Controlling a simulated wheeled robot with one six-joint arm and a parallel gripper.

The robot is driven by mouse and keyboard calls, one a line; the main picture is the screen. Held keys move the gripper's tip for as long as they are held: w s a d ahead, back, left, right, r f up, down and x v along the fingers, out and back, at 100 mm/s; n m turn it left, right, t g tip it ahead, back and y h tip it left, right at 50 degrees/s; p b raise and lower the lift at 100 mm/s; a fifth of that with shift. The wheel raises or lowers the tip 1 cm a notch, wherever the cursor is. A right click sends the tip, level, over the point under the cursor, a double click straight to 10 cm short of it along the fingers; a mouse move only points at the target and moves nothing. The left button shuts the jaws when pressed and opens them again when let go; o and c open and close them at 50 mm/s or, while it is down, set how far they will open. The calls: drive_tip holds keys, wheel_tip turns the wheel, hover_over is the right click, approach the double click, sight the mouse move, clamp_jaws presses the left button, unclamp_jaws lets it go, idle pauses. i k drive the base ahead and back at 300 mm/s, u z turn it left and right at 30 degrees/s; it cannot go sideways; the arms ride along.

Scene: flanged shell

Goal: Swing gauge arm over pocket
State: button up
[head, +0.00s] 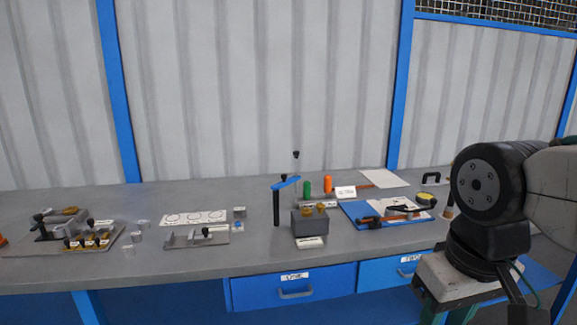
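A gauge stand with a dark upright post (276,206) stands on the bench near the middle. My arm's dark joints show at the right, well away from the stand, but my gripper is not in view.
A blue tray (356,216) with tools lies right of the block. Green (307,187) and orange (328,184) cylinders stand behind. A grey fixture (196,237), a white card with circles (193,218) and a board with brass parts (91,241) lie left. The front bench strip is mostly clear.

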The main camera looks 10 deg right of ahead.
sight(286, 182)
drive_tip(key=u, duration=0.3)
drive_tip(key=i, duration=1.35)
drive_tip(key=z, duration=0.3)
